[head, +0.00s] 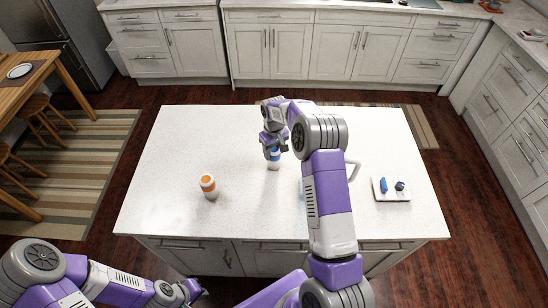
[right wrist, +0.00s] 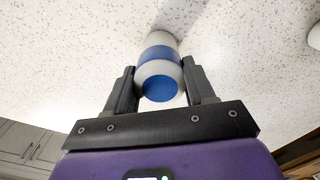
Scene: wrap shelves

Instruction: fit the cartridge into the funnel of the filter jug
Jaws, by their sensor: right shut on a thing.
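A white cartridge with a blue band and blue end (right wrist: 158,88) is between the fingers of my right gripper (right wrist: 161,84), which is shut on it. In the head view the cartridge (head: 273,162) shows below my right gripper (head: 273,149), upright over the island. I cannot tell whether it touches the top. The filter jug is mostly hidden behind my right arm; a pale handle (head: 355,170) shows to the right of the arm, and the funnel is not visible. My left gripper (head: 196,291) is low at the front left, too small to read.
A white canister with an orange top (head: 208,186) stands on the white island top (head: 180,140), left of the cartridge. A white tray (head: 392,198) with two small blue and dark pieces lies at the right. The back and left of the top are clear.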

